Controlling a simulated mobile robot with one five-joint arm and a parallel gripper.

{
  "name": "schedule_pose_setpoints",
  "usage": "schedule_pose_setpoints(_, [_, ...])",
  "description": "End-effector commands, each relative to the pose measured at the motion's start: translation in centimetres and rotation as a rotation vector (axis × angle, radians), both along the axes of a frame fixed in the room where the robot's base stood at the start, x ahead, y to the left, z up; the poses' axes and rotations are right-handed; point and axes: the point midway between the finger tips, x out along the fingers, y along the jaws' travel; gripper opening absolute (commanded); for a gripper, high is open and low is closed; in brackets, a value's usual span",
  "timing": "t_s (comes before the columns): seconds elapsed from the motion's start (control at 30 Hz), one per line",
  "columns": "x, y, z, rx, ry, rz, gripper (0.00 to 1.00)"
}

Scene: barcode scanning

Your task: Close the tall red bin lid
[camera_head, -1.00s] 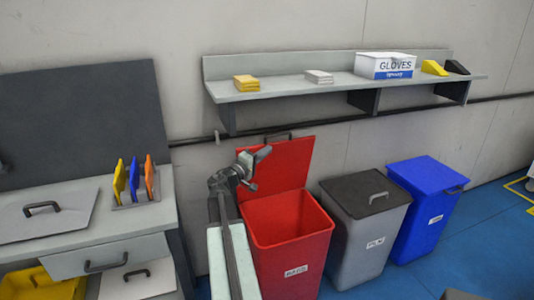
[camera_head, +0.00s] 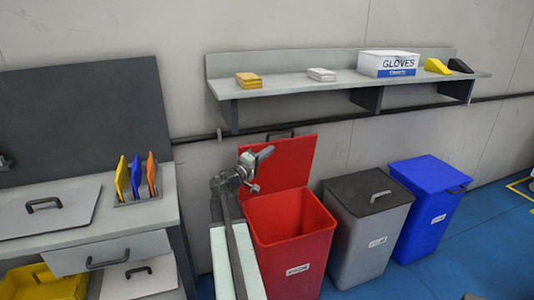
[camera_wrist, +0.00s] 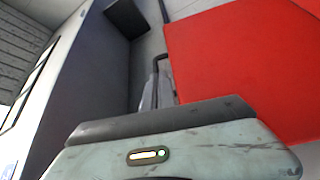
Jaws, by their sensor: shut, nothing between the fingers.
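The tall red bin (camera_head: 290,250) stands on the floor in the middle of the head view. Its red lid (camera_head: 285,160) is raised, leaning back near the wall, with a dark handle (camera_head: 281,135) at its top edge. My gripper (camera_head: 262,165) is shut and empty, in front of the lid's left part in the picture. I cannot tell whether it touches the lid. In the wrist view the red lid (camera_wrist: 240,70) fills the right side, and my gripper's fingers (camera_wrist: 158,88) show beside its left edge.
A grey bin (camera_head: 368,235) with its lid down and a blue bin (camera_head: 428,215) stand to the right. A shelf (camera_head: 330,85) with a gloves box (camera_head: 389,63) hangs above. A workbench (camera_head: 90,222) with a panel behind it is at the left.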

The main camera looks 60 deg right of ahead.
Motion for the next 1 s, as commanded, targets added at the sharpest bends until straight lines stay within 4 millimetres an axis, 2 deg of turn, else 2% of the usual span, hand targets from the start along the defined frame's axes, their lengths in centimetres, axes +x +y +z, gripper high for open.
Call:
schedule_pose_setpoints(0.6, [0.1, 0.3, 0.0, 0.000, 0.000, 0.002, 0.00])
schedule_pose_setpoints(0.73, [0.3, 2.2, -0.3, 0.000, -0.001, 0.003, 0.00])
schedule_pose_setpoints(1.0, [1.1, 8.0, -0.9, 0.000, 0.000, 0.003, 0.00])
